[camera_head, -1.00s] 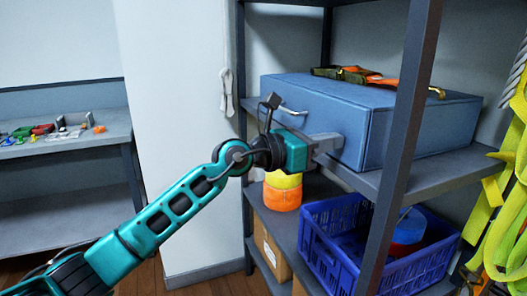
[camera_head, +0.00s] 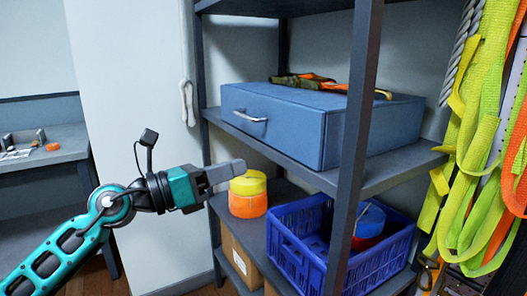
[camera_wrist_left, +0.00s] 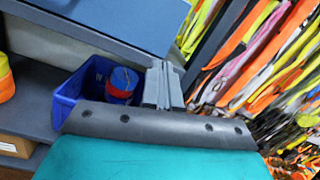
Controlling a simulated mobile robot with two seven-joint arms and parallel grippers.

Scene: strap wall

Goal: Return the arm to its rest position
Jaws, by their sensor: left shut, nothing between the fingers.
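My left arm comes in from the lower left in the head view. Its gripper (camera_head: 226,172) is shut and empty, beside the shelf rack and left of the yellow and orange roll (camera_head: 248,194). The gripper's closed fingers also show in the left wrist view (camera_wrist_left: 163,85), with the blue crate beyond them. My right gripper is in neither view.
A blue case (camera_head: 280,125) with straps on top sits on the middle shelf (camera_head: 395,170). A blue crate (camera_head: 300,250) holding red and blue rolls stands below. Yellow and orange straps (camera_head: 480,130) hang at right. A side table (camera_head: 55,150) stands at left.

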